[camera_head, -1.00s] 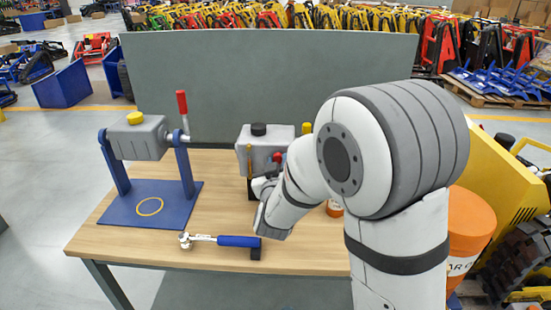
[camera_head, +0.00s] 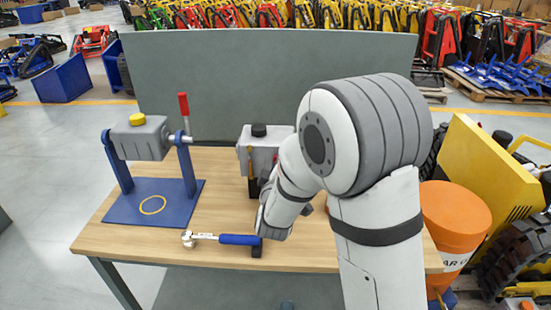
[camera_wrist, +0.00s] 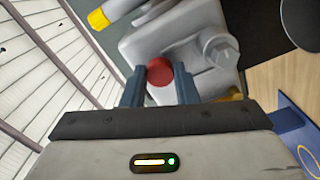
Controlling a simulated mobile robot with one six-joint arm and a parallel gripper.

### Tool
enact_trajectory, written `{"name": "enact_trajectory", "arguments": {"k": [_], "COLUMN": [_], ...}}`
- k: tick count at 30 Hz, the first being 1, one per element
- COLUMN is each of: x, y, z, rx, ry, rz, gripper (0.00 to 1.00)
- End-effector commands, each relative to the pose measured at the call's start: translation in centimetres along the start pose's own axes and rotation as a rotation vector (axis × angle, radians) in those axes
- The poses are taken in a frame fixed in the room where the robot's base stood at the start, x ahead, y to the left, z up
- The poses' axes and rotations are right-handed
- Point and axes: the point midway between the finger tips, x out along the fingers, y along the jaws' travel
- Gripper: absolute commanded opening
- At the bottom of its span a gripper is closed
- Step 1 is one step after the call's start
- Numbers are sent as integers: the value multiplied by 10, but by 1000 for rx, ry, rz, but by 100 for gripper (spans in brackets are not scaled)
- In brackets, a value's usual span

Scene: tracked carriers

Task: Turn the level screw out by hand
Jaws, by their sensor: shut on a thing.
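The red round screw head (camera_wrist: 159,74), which looks like the level screw, sits on the face of a grey housing (camera_wrist: 140,45) in the wrist view. My gripper (camera_wrist: 160,86) has one finger on either side of the red head and is shut on it. A large grey hex plug (camera_wrist: 222,50) stands close to its right. In the head view the grey housing (camera_head: 262,146) has a black cap (camera_head: 258,130) on top.
A ratchet wrench with a blue handle (camera_head: 238,240) lies on the table's (camera_head: 205,258) front edge. On the left, a blue stand (camera_head: 120,208) carries another grey housing (camera_head: 140,139) with a yellow cap and a red-handled lever (camera_head: 183,104). An orange bin (camera_head: 454,217) stands right.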

Motion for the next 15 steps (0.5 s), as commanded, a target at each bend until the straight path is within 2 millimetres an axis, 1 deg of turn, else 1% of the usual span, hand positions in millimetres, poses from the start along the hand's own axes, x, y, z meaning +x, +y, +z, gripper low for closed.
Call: {"name": "enact_trajectory", "arguments": {"k": [10,13,15], "x": [0,0,0], "y": [1,3,3], "z": [-1,-2,-2], "rx": [-31,-136,-239], "ry": [2,1,1], "rz": [1,1,1], "gripper": [10,10,10]}}
